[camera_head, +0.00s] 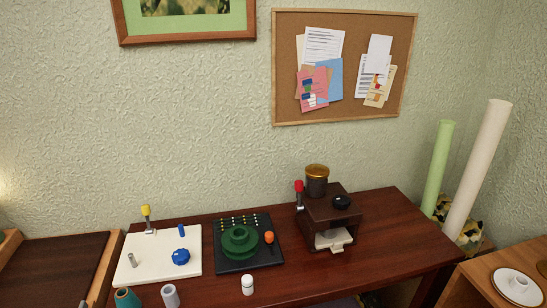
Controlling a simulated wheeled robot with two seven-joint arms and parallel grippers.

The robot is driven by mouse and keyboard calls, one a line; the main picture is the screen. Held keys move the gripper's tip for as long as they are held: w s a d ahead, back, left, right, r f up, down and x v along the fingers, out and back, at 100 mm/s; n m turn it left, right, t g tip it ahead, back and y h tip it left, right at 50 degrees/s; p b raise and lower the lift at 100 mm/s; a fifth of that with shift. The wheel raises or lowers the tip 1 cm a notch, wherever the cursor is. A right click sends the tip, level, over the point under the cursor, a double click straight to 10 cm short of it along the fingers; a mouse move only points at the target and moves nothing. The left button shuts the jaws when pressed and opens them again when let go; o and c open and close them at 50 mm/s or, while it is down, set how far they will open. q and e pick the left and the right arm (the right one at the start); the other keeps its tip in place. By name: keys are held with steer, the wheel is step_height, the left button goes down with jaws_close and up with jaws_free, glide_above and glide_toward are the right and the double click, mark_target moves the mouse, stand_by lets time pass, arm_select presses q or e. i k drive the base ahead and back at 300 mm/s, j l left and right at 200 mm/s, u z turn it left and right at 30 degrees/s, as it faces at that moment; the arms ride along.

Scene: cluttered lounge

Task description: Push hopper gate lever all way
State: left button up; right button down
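A dark brown machine (330,218) stands toward the right of the table. A round hopper with an amber lid (317,180) sits on its top at the back. A lever with a red knob (299,187) stands roughly upright at the machine's left side, beside the hopper. I take it as the hopper gate lever, but no label is readable. A black round knob (342,201) is on the machine's top, and a pale tray (334,241) sits at its front. Neither of my grippers shows in the head view.
On the wooden table (385,222), a white board (142,268) carries a yellow-knobbed lever (146,214) and blue knob (181,257). A black panel (263,262) holds a green round part (240,240). A white bottle (247,286) and two cylinders stand in front. Tall rolls stand right.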

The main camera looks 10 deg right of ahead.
mark_target(299, 183)
steer(key=i+l+u, duration=0.1)
steer(key=i+u, duration=0.3)
steer(key=i+l+u, duration=0.2)
steer(key=u, duration=0.15)
steer(key=i, duration=0.1)
